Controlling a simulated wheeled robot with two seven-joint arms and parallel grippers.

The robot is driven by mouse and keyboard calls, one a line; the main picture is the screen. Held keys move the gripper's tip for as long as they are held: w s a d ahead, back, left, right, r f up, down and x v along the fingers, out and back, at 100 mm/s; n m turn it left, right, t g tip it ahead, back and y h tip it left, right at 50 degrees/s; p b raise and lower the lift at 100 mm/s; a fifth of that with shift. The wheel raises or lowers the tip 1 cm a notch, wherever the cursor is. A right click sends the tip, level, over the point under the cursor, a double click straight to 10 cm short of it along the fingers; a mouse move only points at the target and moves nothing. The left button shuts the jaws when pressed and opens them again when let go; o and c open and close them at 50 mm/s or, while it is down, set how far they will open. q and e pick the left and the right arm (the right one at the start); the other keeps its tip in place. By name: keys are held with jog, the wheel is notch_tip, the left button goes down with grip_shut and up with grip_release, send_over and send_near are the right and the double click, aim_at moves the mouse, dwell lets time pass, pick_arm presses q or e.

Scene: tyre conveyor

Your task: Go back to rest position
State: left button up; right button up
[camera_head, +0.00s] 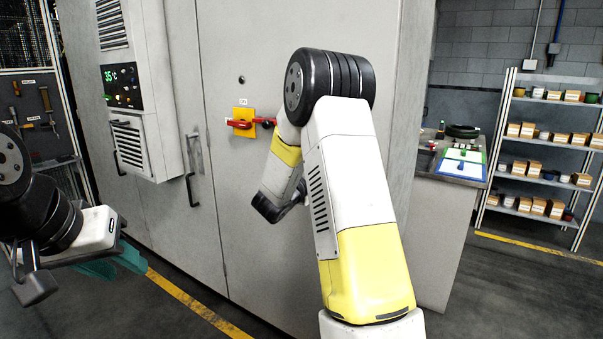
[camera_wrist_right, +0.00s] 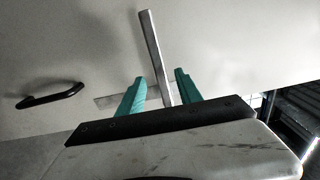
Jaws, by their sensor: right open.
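My left gripper (camera_head: 112,264), with teal fingers, is at the left edge of the head view, above the floor. Its fingers overlap, so I cannot tell whether it is open. My right arm stands in the middle of the head view, bent in front of the grey cabinet (camera_head: 245,190); its gripper is not seen there. In the right wrist view my right gripper (camera_wrist_right: 160,76) shows two teal fingers apart. A grey metal bar (camera_wrist_right: 152,45) appears between and beyond them; I cannot tell whether they touch it.
The cabinet carries a red rotary switch (camera_head: 243,123) on a yellow plate, close left of my right arm, and black door handles (camera_head: 191,189). A side table (camera_head: 452,177) and shelves with boxes (camera_head: 545,150) stand at right. A tool board (camera_head: 40,115) is at left.

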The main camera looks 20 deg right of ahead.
jog(key=a+r+n+t+y, duration=0.2)
jog(key=a+r+n+y, duration=0.2)
jog(key=a+n+y, duration=0.1)
jog(key=s+a+r+n+y, duration=0.5)
jog(key=s+a+n+y, duration=0.5)
jog(key=s+a+n, duration=0.15)
jog(key=s+f+n+g, duration=0.2)
jog(key=s+n, duration=0.2)
jog(key=s, duration=0.4)
jog(key=s+f+n+g, duration=0.2)
jog(key=s+n+g, duration=0.1)
jog(key=s, duration=0.5)
jog(key=s+f+n+g+y, duration=0.1)
jog(key=s+f+n+g, duration=0.1)
jog(key=s+n, duration=0.3)
jog(key=s, duration=0.3)
jog(key=shift+a, duration=0.35)
jog(key=shift+r, duration=0.1)
